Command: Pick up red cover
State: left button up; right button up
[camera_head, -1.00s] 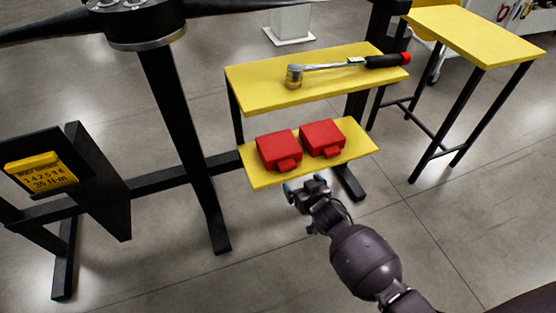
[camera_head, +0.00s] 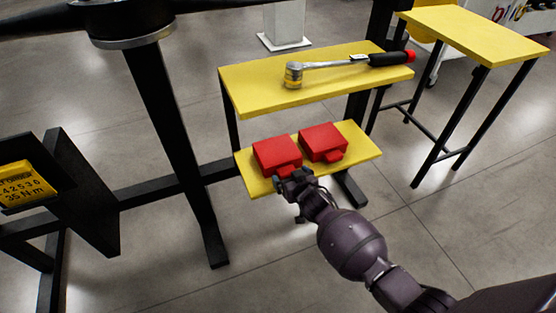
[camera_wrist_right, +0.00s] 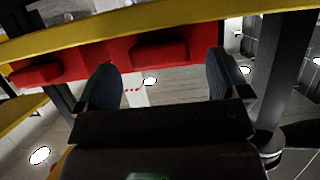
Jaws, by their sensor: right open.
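Two red covers sit side by side on the lower yellow shelf (camera_head: 352,158) in the head view: a left red cover (camera_head: 276,153) and a right red cover (camera_head: 322,140). Each has a small tab at its front. My right gripper (camera_head: 292,183) is at the shelf's front edge, just in front of the left cover, and partly hides its tab. In the right wrist view the fingers of my right gripper (camera_wrist_right: 162,88) are apart with nothing between them. A red cover (camera_wrist_right: 160,53) shows beyond them. I cannot tell if they touch it. My left gripper is out of view.
A torque wrench (camera_head: 345,64) lies on the upper yellow shelf (camera_head: 250,88), above and behind the covers. A black stand leg (camera_head: 180,140) rises to the left. A yellow side table (camera_head: 480,35) stands at right. The floor in front is clear.

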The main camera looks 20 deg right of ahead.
jog(key=shift+w+f, duration=0.5)
jog(key=shift+w, duration=0.1)
jog(key=shift+w+r, duration=0.2)
jog(key=shift+c, duration=0.4)
jog(key=c, duration=1.3)
notch_tip(320, 180, up, 9)
jog(key=p, duration=0.3)
jog(key=shift+r+p, duration=0.15)
jog(key=shift+p, duration=0.25)
jog(key=shift+r, duration=0.35)
